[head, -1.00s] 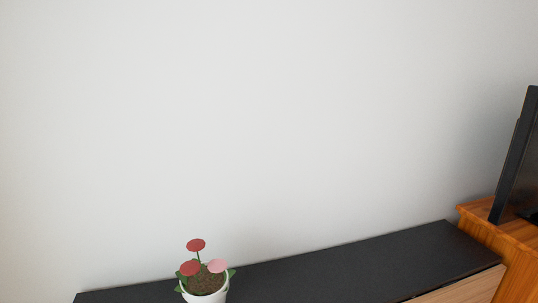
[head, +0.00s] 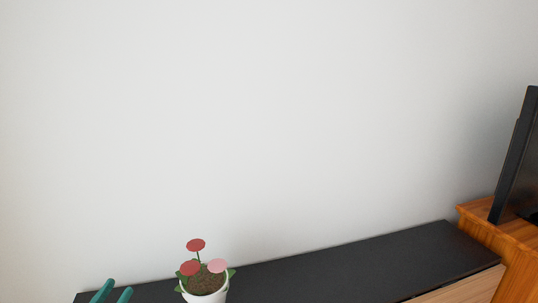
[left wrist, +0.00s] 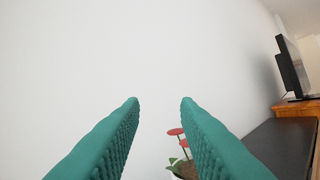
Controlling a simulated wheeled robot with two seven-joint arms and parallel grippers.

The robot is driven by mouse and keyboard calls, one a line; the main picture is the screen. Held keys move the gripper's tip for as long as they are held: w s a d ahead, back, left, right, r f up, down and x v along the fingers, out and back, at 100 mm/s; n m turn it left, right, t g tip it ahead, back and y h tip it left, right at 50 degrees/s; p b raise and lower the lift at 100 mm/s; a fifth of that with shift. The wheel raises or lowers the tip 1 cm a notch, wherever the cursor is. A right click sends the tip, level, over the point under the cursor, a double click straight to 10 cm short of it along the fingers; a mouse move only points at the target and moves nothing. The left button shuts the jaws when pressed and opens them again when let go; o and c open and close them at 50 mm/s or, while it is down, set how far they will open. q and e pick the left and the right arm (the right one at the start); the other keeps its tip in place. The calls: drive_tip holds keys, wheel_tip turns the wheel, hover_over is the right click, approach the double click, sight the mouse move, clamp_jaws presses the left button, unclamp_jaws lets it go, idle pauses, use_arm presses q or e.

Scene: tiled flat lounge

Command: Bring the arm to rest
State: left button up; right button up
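My left gripper (head: 116,291) shows at the bottom left of the head view as two green fingertips, in front of the dark shelf top and left of the flower pot. In the left wrist view its two green textured fingers (left wrist: 160,100) stand apart with nothing between them but the white wall. The gripper is open and empty. The rest of the left arm is out of the head view. My right gripper is in neither view.
A white pot with red and pink flowers (head: 204,284) stands on a long black-topped cabinet (head: 350,262) against a white wall. A wooden cabinet (head: 497,221) with a dark screen (head: 516,160) stands at the right. The black top right of the pot is clear.

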use_arm(q)
drive_tip(key=s+a+f+n+g+y, duration=0.1)
drive_tip(key=s+f+n+g+y, duration=0.1)
drive_tip(key=f+n+g+y, duration=0.45)
drive_tip(key=s+a+f+n+g+y, duration=0.1)
drive_tip(key=s+a+f+g+y, duration=0.2)
drive_tip(key=f, duration=0.6)
drive_tip(key=s+d+f+m+g+h, duration=0.35)
drive_tip(key=s+d+f+g, duration=0.45)
drive_tip(key=s+d+f, duration=0.45)
wheel_tip(320, 180, down, 21)
drive_tip(key=s+a+g+y+p, duration=0.1)
drive_tip(key=s+a+g+p, duration=0.1)
drive_tip(key=s+p, duration=0.1)
drive_tip(key=s+a+f+p, duration=0.1)
drive_tip(key=s+a+f, duration=0.1)
drive_tip(key=s+f, duration=1.2)
drive_tip(key=shift+s+a+g+p, duration=0.35)
drive_tip(key=shift+s+p, duration=0.05)
drive_tip(key=shift+s, duration=0.75)
